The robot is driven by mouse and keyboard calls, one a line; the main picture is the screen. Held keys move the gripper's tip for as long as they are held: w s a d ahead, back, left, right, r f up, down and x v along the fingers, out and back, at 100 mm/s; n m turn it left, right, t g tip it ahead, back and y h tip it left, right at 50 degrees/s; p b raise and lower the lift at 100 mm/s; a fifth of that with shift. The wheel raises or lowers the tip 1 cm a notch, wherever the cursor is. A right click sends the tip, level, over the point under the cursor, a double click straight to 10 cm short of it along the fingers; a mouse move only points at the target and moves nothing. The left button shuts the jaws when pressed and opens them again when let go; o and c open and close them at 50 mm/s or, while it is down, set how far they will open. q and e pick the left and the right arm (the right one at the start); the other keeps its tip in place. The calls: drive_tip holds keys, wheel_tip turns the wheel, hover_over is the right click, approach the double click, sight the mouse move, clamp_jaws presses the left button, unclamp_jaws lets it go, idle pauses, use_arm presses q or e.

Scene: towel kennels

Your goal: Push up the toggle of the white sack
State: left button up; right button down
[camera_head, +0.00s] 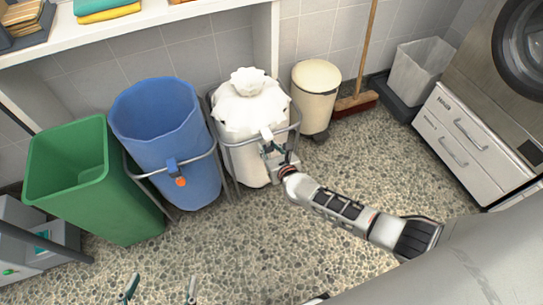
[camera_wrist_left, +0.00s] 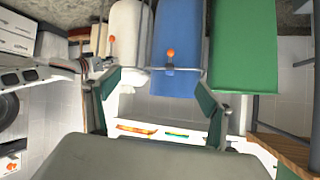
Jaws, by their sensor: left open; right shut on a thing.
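The white sack (camera_head: 248,110) hangs in a wire frame, its top gathered into a knot. Its toggle (camera_head: 267,134) is at the front rim of the frame. My right gripper (camera_head: 268,148) is at the toggle and shut on it, partly hiding it. In the left wrist view, which is upside down, the white sack (camera_wrist_left: 127,38) shows with an orange knob (camera_wrist_left: 111,42) at its front. My left gripper (camera_head: 160,287) is open and empty, low in the head view, away from the sacks. Its fingers also show in the left wrist view (camera_wrist_left: 156,92).
A blue sack (camera_head: 165,125) with an orange-knobbed toggle (camera_head: 181,181) stands left of the white sack, then a green bin (camera_head: 65,165). A cream pedal bin (camera_head: 316,90), a broom (camera_head: 357,100) and a grey bin (camera_head: 420,70) stand right. The speckled floor in front is clear.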

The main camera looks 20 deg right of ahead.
sight(268, 140)
drive_tip(key=r, duration=0.3)
drive_tip(key=shift+w+p, duration=0.3)
drive_tip(key=shift+w, duration=0.05)
drive_tip(key=shift+r, duration=0.3)
drive_tip(key=shift+s+r+p, duration=0.15)
drive_tip(key=shift+r+p, duration=0.05)
drive_tip(key=shift+p, duration=0.35)
drive_tip(key=shift+s+f, duration=0.1)
drive_tip(key=shift+f, duration=0.05)
drive_tip(key=c, duration=1.6)
unclamp_jaws()
drive_tip(key=shift+f, duration=0.1)
use_arm(q)
drive_tip(key=shift+s+a+f+y, duration=0.15)
drive_tip(key=shift+s+a+f, duration=0.15)
drive_tip(key=shift+a, duration=0.2)
drive_tip(key=shift+s+a+f+y, duration=0.15)
drive_tip(key=shift+s+a+f, duration=0.1)
drive_tip(key=shift+a, duration=0.2)
use_arm(e)
drive_tip(key=shift+s, duration=0.1)
drive_tip(key=shift+s, duration=0.1)
